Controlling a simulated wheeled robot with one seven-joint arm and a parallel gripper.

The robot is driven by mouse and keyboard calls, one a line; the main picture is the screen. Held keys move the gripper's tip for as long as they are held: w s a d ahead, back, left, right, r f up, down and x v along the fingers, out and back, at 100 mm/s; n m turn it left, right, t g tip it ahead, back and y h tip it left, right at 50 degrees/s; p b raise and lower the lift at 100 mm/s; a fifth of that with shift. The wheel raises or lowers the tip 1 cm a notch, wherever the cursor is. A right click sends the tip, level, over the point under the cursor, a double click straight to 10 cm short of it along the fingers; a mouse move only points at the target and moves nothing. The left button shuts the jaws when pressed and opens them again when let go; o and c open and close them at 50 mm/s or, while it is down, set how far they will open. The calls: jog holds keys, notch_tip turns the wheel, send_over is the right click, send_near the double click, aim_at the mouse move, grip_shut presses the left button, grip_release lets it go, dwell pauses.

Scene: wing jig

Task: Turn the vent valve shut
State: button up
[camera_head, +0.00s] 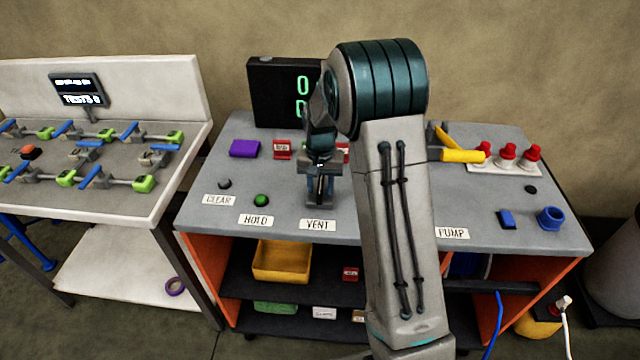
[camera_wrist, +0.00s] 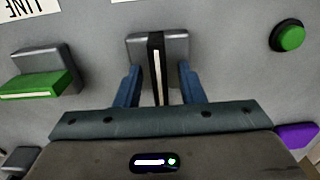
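The vent valve (camera_wrist: 174,46) is a grey block with a black handle that carries a white stripe, seen at the top middle of the wrist view. The handle runs up and down in that picture. My gripper (camera_wrist: 158,68) is open, with one blue finger on each side of the handle and a visible gap on both sides. In the head view my gripper (camera_head: 320,186) points down just behind the VENT label (camera_head: 317,224) and mostly hides the valve. The far end of the handle is partly hidden under my gripper.
A green-handled valve (camera_wrist: 42,85) stands to one side, near a LINE label. A green button (camera_head: 261,200) is left of my gripper, with a purple block (camera_head: 244,148) behind it. My arm hides part of the bench (camera_head: 480,210).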

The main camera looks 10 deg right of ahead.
grip_shut()
jog(key=m+b, duration=0.1)
jog(key=m, duration=0.7)
jog(key=shift+m+b, duration=0.3)
jog(key=shift+b, duration=0.1)
jog(key=m, duration=0.4)
jog(key=shift+r+p, duration=0.1)
jog(key=shift+p, duration=0.25)
jog(key=m+p, duration=0.1)
jog(key=m, duration=0.4)
jog(key=shift+w, duration=0.1)
jog(key=shift+m, duration=0.3)
